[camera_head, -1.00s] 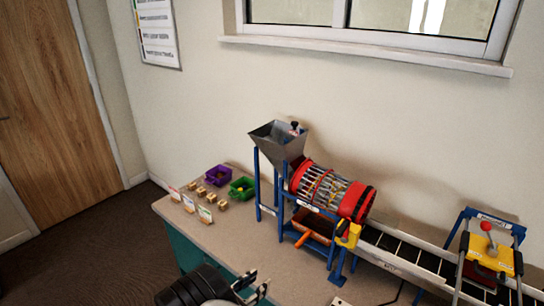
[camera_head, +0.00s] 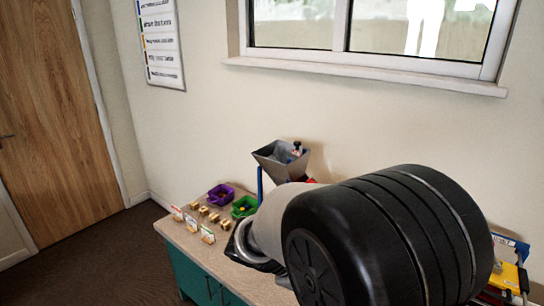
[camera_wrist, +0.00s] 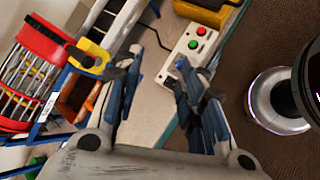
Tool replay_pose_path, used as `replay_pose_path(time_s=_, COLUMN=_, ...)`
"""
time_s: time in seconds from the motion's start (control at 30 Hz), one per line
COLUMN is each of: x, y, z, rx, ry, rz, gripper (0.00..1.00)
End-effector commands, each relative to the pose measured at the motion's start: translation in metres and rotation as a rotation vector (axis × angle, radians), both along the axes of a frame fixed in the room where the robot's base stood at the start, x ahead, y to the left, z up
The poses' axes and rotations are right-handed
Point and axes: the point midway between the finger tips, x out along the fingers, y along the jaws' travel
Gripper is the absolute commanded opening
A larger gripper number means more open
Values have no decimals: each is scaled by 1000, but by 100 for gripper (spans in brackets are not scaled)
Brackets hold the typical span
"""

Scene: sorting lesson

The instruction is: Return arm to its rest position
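My gripper (camera_wrist: 158,72) shows in the wrist view with its two blue-grey fingers apart and nothing between them. Bare tabletop and part of a control box show beyond the gap. In the head view a large black joint of my arm fills the lower right, and I cannot make out the gripper there. The arm hides most of the sorting machine; its grey hopper (camera_head: 279,163) still shows above. In the wrist view the red drum (camera_wrist: 28,70) is at the left, apart from the fingers.
The table (camera_head: 178,233) holds a purple bin (camera_head: 221,192), a green bin (camera_head: 245,207), several small wooden blocks and cards. The control box (camera_wrist: 186,58) has red and green buttons. A conveyor (camera_wrist: 120,25) runs near it. A wall and window (camera_head: 400,35) stand behind.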

Motion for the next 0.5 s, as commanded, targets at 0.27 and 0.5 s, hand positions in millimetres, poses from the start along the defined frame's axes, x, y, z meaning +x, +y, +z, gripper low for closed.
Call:
replay_pose_path(time_s=0.27, x=-95, y=-35, z=60, rx=370, ry=-204, rz=-387, gripper=36)
replay_pose_path(time_s=0.5, x=-168, y=-32, z=84, rx=690, ry=-404, rz=-676, gripper=36)
